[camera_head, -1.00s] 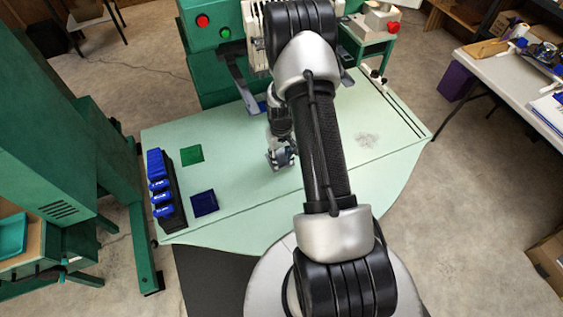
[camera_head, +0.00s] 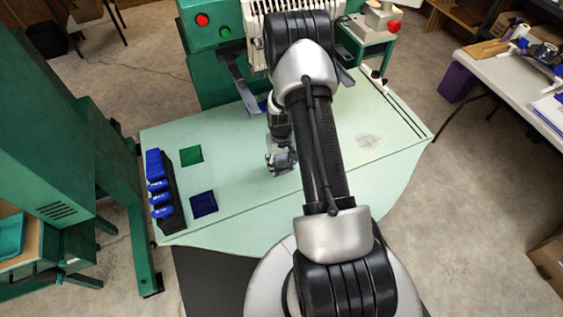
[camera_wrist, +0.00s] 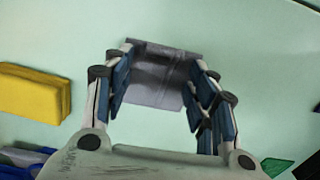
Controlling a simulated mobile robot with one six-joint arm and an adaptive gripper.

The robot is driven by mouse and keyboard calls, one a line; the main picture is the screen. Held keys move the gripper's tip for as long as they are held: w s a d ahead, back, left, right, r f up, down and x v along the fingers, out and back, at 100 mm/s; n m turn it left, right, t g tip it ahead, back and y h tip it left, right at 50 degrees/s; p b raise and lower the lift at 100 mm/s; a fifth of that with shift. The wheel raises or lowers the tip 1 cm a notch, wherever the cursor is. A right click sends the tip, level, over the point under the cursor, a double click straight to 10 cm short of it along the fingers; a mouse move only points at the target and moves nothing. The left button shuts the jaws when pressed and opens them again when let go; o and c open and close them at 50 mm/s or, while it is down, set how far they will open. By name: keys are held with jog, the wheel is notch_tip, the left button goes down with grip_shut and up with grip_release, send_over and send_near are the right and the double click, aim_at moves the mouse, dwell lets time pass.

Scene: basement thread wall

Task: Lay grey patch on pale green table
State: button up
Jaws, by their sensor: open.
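The grey patch (camera_wrist: 155,92) lies flat on the pale green table (camera_wrist: 215,25) in the wrist view, at the top centre. My gripper (camera_wrist: 162,75) is open, with its blue-padded fingers on either side of the patch. I cannot tell whether the fingers touch it. In the head view my gripper (camera_head: 281,163) is low over the middle of the pale green table (camera_head: 240,190). There the gripper and arm largely hide the grey patch.
A green square (camera_head: 191,154) and a dark blue square (camera_head: 204,203) lie left of my gripper. A black rack with blue pieces (camera_head: 162,190) stands at the table's left edge. A yellow block (camera_wrist: 33,92) shows in the wrist view. A green machine (camera_head: 215,55) stands behind.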

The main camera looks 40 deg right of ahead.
notch_tip(320, 180, up, 12)
jog(key=p, duration=0.3)
notch_tip(320, 180, up, 12)
jog(key=t, duration=0.1)
send_over(281, 166)
jog(key=a, duration=0.5)
jog(key=s+a+r+n+t, duration=0.1)
jog(key=s+a+r, duration=0.15)
jog(key=r, duration=0.35)
jog(key=s+a+r+n, duration=0.1)
jog(key=a+r, duration=0.3)
jog(key=r, duration=0.2)
jog(key=s+a+r+t, duration=0.1)
jog(key=s+a+r, duration=0.2)
jog(key=s, duration=0.2)
jog(key=s+a+r+t, duration=0.1)
jog(key=s+a+r, duration=0.2)
jog(key=s, duration=0.3)
jog(key=s+a+r+n, duration=0.1)
jog(key=s+a+r, duration=0.2)
jog(key=s, duration=0.2)
jog(key=shift+s+a+t, duration=0.3)
jog(key=shift+s+t, duration=0.1)
